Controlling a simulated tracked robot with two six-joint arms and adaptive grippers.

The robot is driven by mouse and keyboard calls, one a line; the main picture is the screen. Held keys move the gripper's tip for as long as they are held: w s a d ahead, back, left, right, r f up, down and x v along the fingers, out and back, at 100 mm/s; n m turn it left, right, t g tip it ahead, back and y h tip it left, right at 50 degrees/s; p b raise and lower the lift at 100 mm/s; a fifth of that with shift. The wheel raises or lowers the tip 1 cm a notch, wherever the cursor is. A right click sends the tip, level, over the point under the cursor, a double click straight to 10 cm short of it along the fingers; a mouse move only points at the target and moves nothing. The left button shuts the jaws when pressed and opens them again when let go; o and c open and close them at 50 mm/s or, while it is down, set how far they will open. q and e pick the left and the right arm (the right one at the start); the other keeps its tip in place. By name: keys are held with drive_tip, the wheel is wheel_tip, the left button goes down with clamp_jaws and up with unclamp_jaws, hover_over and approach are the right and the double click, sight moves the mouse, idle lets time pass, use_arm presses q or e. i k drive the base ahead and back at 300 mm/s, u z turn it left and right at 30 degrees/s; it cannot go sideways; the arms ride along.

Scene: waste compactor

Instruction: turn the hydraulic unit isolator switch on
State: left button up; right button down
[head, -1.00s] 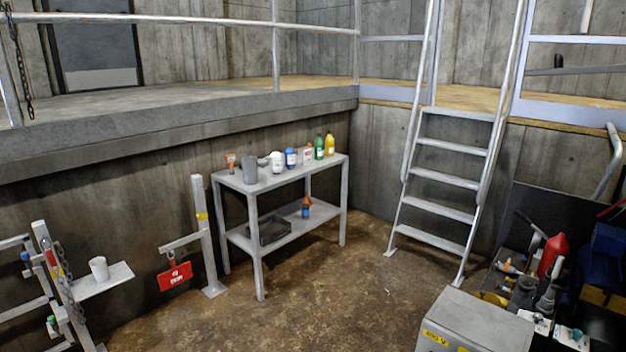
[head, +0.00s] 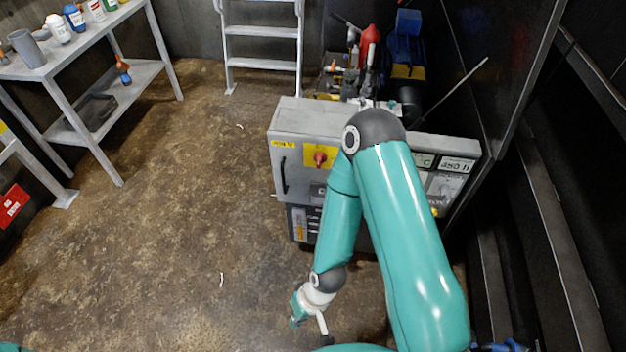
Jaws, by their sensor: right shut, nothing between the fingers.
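The isolator switch (head: 320,158) is a red rotary knob on a yellow plate, on the front of the grey hydraulic unit cabinet (head: 292,157). The angle of its handle is too small to read. My right arm reaches up in front of the cabinet and bends back down. It hides the cabinet's middle and part of its right side. My right gripper (head: 318,320) is low at the bottom centre, well below the switch and apart from it. It is shut and empty, its fingers partly hidden. My left gripper is out of view.
A metal table (head: 62,70) with cups and bottles stands at the upper left. A ladder (head: 262,30) stands behind the cabinet. Tools and a red bottle (head: 369,42) are behind the cabinet's top. Dark panels close off the right side. The floor left of the cabinet is clear.

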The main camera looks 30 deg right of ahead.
sight(320, 158)
drive_tip(key=u, duration=1.5)
drive_tip(key=i, duration=0.1)
drive_tip(key=z, duration=2.65)
drive_tip(key=k, duration=1.15)
drive_tip(key=u, duration=0.8)
drive_tip(key=i, duration=1)
drive_tip(key=z, duration=0.05)
